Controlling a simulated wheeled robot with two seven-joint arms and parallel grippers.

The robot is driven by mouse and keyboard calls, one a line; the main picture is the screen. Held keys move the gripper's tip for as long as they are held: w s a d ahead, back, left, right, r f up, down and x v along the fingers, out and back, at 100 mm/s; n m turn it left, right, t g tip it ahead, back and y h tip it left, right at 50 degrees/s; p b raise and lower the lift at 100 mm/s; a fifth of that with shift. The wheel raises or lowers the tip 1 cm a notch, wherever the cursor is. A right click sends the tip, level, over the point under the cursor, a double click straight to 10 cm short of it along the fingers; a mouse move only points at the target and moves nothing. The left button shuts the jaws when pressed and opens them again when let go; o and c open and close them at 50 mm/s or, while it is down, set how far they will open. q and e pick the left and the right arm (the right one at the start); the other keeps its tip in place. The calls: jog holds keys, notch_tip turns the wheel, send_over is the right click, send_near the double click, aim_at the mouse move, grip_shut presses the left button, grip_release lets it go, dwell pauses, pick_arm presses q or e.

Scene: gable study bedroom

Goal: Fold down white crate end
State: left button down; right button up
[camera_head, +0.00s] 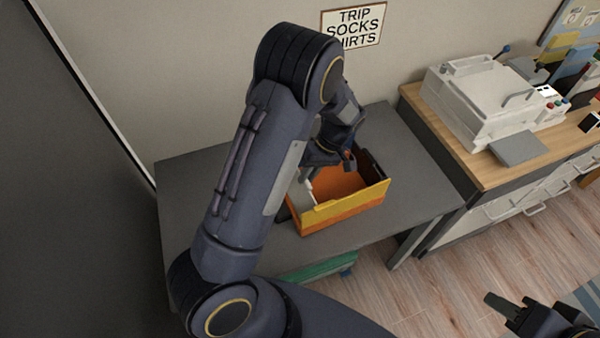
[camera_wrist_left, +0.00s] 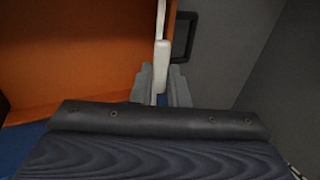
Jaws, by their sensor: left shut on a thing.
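The crate (camera_head: 348,211) stands on the grey table, with yellow and orange sides and an orange inside. Its white end (camera_head: 303,196) is at the left, partly hidden behind my left arm. In the left wrist view the white end (camera_wrist_left: 163,50) appears edge-on as a narrow upright strip, with the orange inside to its left. My left gripper (camera_wrist_left: 158,88) is shut on this white end, one finger on each side. Its fingertips are largely hidden in the head view. My right gripper (camera_head: 515,310) is at the lower right, away from the crate; its jaw gap is unclear.
The grey table (camera_head: 415,170) has bare room right of the crate. A wooden-topped cabinet (camera_head: 437,118) with a white machine (camera_head: 490,100) stands to the right. A wall with a sign (camera_head: 353,25) is behind. A dark handle-like frame (camera_wrist_left: 184,37) shows beside the white end.

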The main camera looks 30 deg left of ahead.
pick_arm(q)
jog(key=shift+w+d+f+b, duration=0.35)
jog(key=shift+w+d+f, duration=0.2)
jog(key=shift+w, duration=0.2)
jog(key=c, duration=1.4)
grip_release()
jog(key=shift+w+r, duration=0.1)
jog(key=shift+r, duration=0.05)
jog(key=v, duration=0.7)
jog(key=shift+w+d+r+b, duration=0.15)
jog(key=shift+d+r+b, duration=0.05)
jog(key=shift+b, duration=0.15)
